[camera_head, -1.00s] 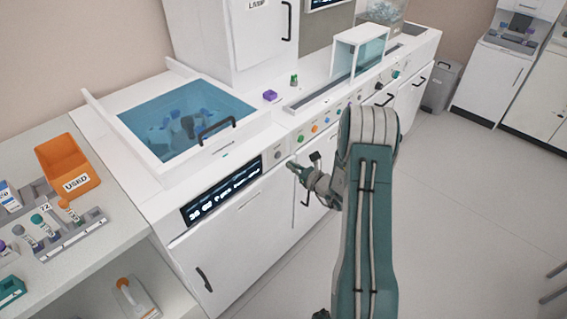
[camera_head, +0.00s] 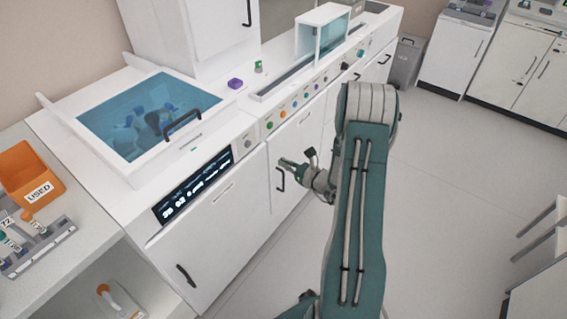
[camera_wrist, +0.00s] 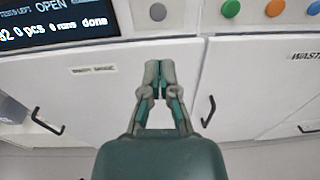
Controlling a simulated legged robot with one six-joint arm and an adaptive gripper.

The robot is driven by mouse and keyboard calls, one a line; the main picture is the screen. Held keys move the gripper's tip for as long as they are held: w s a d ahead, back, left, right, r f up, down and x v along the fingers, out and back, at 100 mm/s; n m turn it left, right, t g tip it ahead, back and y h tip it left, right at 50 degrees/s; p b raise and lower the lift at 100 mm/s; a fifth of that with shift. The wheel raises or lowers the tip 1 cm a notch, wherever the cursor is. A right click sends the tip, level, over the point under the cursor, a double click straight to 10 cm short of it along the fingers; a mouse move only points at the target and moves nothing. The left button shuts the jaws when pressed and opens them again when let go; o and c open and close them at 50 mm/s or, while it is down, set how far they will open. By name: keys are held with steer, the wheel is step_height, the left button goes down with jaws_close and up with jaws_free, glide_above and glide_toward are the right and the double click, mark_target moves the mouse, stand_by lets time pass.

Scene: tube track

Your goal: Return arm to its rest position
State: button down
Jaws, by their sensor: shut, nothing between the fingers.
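My gripper (camera_head: 283,162) is at the end of my raised, folded arm, in front of the white cabinet doors of the machine bench. In the wrist view my gripper (camera_wrist: 158,66) points at the cabinet front, below the display and buttons. Its fingers are together and nothing is held. It looks apart from the cabinet, though the exact gap cannot be told. The upper arm fills the middle of the head view.
The white bench (camera_head: 200,142) has a blue-lidded basin (camera_head: 128,100), a display (camera_head: 193,186) and coloured buttons. An orange USED bin (camera_head: 30,172) and a tube rack (camera_head: 40,245) stand at left. Open floor (camera_head: 440,190) lies to the right. Dark door handles stick out.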

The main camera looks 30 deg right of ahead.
steer(key=shift+d, duration=0.15)
steer(key=s+a+r+n+g+y, duration=0.35)
steer(key=a+r+n+g, duration=0.25)
steer(key=a+r+n, duration=0.4)
steer(key=s+a+r+n+g+y, duration=0.2)
steer(key=s+a+r+n+g, duration=0.35)
steer(key=a, duration=0.65)
steer(key=s+r+n+h, duration=0.5)
steer(key=s+n, duration=0.3)
steer(key=s+r+n+h, duration=0.5)
steer(key=s+n+h, duration=0.1)
steer(key=s+n, duration=0.2)
steer(key=shift+r+n+t, duration=0.3)
steer(key=shift+n+t, duration=0.15)
steer(key=shift+a, duration=0.15)
